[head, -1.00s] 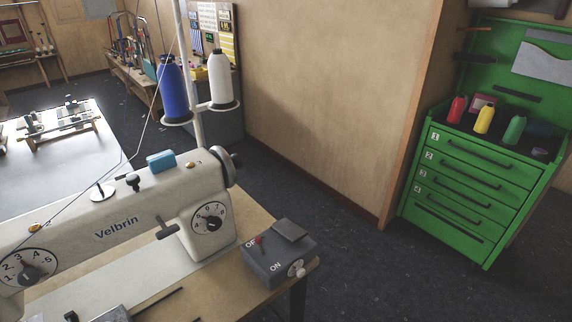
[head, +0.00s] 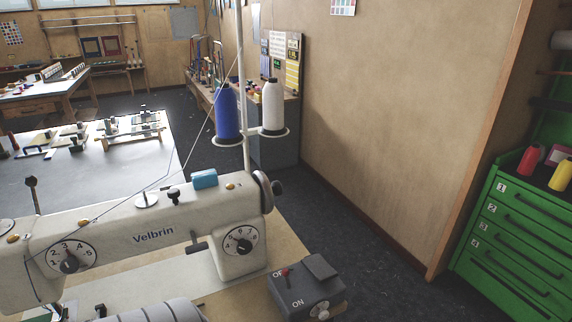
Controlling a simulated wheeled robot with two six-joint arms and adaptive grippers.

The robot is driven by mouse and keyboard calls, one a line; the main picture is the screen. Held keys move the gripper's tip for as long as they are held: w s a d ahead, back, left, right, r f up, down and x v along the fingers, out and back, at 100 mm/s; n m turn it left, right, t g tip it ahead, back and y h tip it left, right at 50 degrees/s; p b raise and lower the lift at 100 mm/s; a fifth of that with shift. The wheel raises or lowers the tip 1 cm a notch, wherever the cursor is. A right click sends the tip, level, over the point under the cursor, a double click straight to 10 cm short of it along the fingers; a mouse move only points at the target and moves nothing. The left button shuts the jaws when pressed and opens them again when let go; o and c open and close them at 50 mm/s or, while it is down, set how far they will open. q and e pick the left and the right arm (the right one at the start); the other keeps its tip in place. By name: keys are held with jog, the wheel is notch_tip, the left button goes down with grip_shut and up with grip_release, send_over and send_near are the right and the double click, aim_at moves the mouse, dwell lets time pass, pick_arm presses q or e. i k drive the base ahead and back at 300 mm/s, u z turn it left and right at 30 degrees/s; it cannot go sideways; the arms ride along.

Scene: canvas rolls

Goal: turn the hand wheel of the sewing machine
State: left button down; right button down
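The white sewing machine (head: 150,232), marked Velbrin, stands on a wooden table at the lower left. Neither of my grippers is in view.
A blue thread cone (head: 228,112) and a white one (head: 273,105) stand on a pole behind the wheel. A dark switch box (head: 305,290) with a red toggle is on the table's right. A green drawer cabinet (head: 515,240) stands at the right. Dark floor lies between.

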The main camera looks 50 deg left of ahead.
aim_at(267, 191)
jog(key=i, duration=1.5)
jog(key=u, duration=1.35)
jog(key=k, duration=0.8)
jog(key=u, duration=1.8)
